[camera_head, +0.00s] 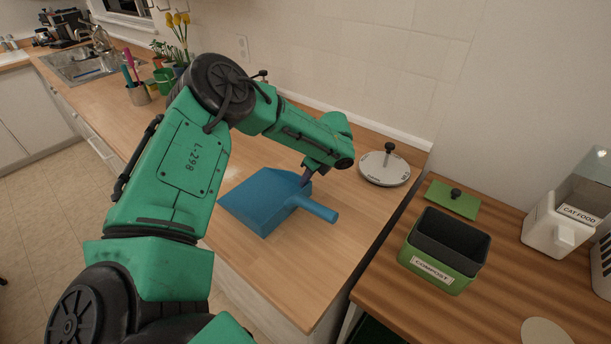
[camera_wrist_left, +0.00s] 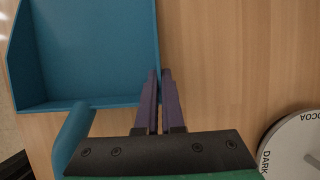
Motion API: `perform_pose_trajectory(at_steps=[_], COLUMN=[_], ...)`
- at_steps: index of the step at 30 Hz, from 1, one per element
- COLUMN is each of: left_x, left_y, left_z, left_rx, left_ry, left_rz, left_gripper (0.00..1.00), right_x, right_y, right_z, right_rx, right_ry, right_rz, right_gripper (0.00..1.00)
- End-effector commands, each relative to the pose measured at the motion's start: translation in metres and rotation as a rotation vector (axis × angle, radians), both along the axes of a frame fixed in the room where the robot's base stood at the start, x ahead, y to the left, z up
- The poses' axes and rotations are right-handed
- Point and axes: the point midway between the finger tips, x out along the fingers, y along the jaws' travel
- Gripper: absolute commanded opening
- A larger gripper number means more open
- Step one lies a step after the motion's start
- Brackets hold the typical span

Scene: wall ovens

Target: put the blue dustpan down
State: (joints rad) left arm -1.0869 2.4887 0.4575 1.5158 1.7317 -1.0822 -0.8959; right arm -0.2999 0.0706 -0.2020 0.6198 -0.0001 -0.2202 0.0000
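The blue dustpan (camera_head: 262,205) is at the wooden counter, with its pan to the left and its handle (camera_head: 318,209) to the lower right. It looks level; I cannot tell whether it touches the counter or is just above it. My left gripper (camera_head: 306,177) reaches down to the pan's back right edge. In the left wrist view, the purple fingers (camera_wrist_left: 159,90) are close together on either side of the dustpan's (camera_wrist_left: 95,55) side wall, near the corner by the handle. They look shut on that wall. My right gripper is not in view.
A round white lidded disc (camera_head: 384,170) lies right of the dustpan. A green compost bin (camera_head: 440,262), its green lid (camera_head: 452,199) and a cat food container (camera_head: 560,226) stand on the right-hand counter, across a dark gap. Potted plants and utensils stand at the back left.

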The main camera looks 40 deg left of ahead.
Motion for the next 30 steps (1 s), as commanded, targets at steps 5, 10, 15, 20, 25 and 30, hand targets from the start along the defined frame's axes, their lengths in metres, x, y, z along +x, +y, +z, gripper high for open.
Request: perform_pose_trajectory(at_steps=[5,10,15,20,25,30], left_x=[0.0,0.0,0.0,0.0,0.002,0.002], left_y=[0.0,0.0,0.0,0.0,-0.006,-0.024], left_z=[0.0,-0.002,-0.002,-0.001,0.013,0.054], left_rx=[0.001,0.0,0.0,0.0,-0.002,-0.002], left_ry=[-0.001,-0.001,-0.001,-0.001,-0.004,-0.006], left_rz=[0.001,0.001,0.001,0.001,-0.001,-0.001], left_gripper=[0.0,0.2,0.35,0.35,0.35,0.35], right_x=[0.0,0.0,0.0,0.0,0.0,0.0], right_y=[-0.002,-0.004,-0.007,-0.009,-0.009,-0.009], right_z=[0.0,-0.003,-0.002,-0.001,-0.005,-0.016], right_rx=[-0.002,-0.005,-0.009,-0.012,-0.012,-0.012], right_ry=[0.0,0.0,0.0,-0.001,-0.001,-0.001], right_rz=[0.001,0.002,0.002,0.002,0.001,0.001], right_gripper=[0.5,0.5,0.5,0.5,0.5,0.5])
